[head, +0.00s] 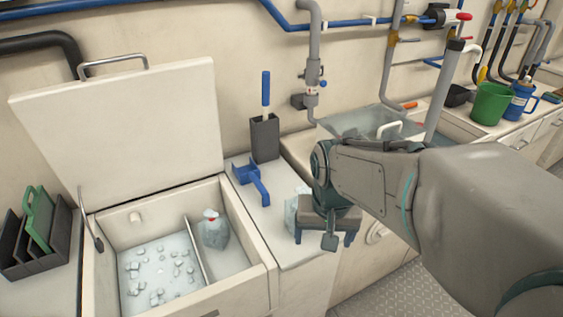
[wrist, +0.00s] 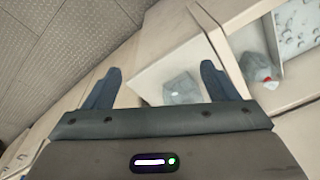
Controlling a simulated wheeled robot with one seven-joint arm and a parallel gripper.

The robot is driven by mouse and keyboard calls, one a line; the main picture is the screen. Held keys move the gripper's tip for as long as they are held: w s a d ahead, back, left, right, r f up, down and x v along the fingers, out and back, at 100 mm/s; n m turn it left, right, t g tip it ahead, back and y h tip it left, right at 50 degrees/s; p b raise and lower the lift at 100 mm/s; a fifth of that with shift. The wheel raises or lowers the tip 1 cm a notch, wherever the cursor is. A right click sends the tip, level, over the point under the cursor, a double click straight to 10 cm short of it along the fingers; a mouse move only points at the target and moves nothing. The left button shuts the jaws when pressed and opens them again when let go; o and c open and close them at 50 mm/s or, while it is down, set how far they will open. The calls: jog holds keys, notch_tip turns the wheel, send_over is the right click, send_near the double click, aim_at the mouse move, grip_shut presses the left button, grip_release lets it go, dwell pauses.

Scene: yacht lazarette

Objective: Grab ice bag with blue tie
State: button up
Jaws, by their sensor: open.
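A clear ice bag (head: 291,213) sits on the white counter beside the ice chest, partly hidden behind my gripper in the head view. In the wrist view the same bag (wrist: 182,88) shows between my finger lines, nearer the right finger; I cannot make out its tie. A second ice bag with a red tie (head: 215,232) stands in the chest's right compartment, and its red tie shows at the right of the wrist view (wrist: 262,72). My gripper (head: 324,238) is open, empty and pointing down, just right of the counter bag in the head view.
The open ice chest (head: 262,287) has loose ice cubes on its left side. A blue scoop (head: 252,180) and a dark holder (head: 264,137) with a blue-handled tool are behind the bag. A sink with a clear lid (head: 365,120) is right. Floor is open at lower right.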

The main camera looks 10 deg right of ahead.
jog(key=w+r+m+p, duration=0.6)
jog(key=w+r+p, duration=0.1)
jog(key=w, duration=0.2)
jog(key=m+g+p, duration=0.1)
jog(key=m+p, duration=0.3)
send_over(303, 186)
jog(key=shift+s+r, duration=0.25)
jog(key=shift+s, duration=0.1)
jog(key=shift+w+f+m+p, duration=0.1)
jog(key=shift+w+m+p, duration=0.2)
jog(key=shift+m, duration=0.1)
notch_tip(303, 186, down, 9)
jog(key=shift+r, duration=0.2)
jog(key=shift+s+f+p, duration=0.15)
jog(key=shift+f+p, duration=0.35)
jog(key=shift+f, duration=2.2)
jog(key=c, duration=1.3)
